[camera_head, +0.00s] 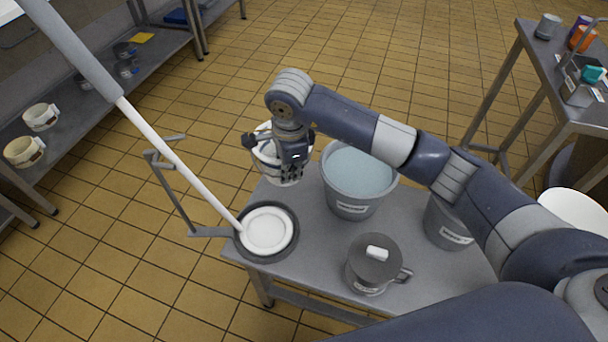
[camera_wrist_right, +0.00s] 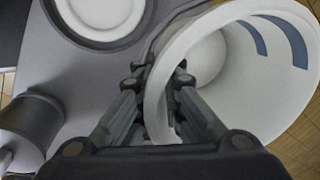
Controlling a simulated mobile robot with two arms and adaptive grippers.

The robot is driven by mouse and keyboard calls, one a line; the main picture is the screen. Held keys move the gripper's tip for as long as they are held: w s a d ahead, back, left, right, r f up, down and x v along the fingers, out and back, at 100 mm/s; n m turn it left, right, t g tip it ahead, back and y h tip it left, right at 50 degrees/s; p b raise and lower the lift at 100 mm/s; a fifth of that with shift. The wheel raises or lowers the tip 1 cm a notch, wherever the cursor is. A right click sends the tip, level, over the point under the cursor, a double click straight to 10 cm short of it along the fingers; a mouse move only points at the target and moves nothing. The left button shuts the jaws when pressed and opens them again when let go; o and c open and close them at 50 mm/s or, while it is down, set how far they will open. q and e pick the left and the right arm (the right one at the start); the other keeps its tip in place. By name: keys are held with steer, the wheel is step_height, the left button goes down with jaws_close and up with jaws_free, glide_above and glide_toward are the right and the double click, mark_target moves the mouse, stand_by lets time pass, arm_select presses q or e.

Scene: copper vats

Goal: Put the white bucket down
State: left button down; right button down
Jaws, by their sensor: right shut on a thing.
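The white bucket (camera_head: 267,160) is at the far left corner of the grey table, upright or nearly so, partly hidden by my right gripper (camera_head: 290,170). In the right wrist view the bucket (camera_wrist_right: 262,75) fills the right side, with blue marks inside its wall. My right gripper (camera_wrist_right: 160,105) is shut on its rim, one finger inside and one outside. I cannot tell whether the bucket's base touches the table (camera_head: 310,240) or hangs just above it. My left gripper is not in view.
A grey bucket of pale liquid (camera_head: 357,180) stands just right of the white bucket. A round dark dish with a white disc (camera_head: 267,230) is nearer, with a long pole above it. A lidded grey jug (camera_head: 374,265) and another grey bucket (camera_head: 446,222) are on the table.

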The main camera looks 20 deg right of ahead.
mark_target(290, 184)
step_height(290, 184, down, 4)
steer(key=shift+w+r, duration=0.1)
steer(key=shift+r, duration=0.15)
step_height(290, 184, down, 3)
steer(key=shift+f, duration=0.35)
steer(key=shift+b, duration=0.35)
steer(key=c, duration=1.8)
jaws_free()
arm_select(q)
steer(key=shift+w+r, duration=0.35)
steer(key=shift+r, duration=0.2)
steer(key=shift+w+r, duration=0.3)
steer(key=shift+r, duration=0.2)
arm_select(e)
steer(key=shift+o, duration=0.2)
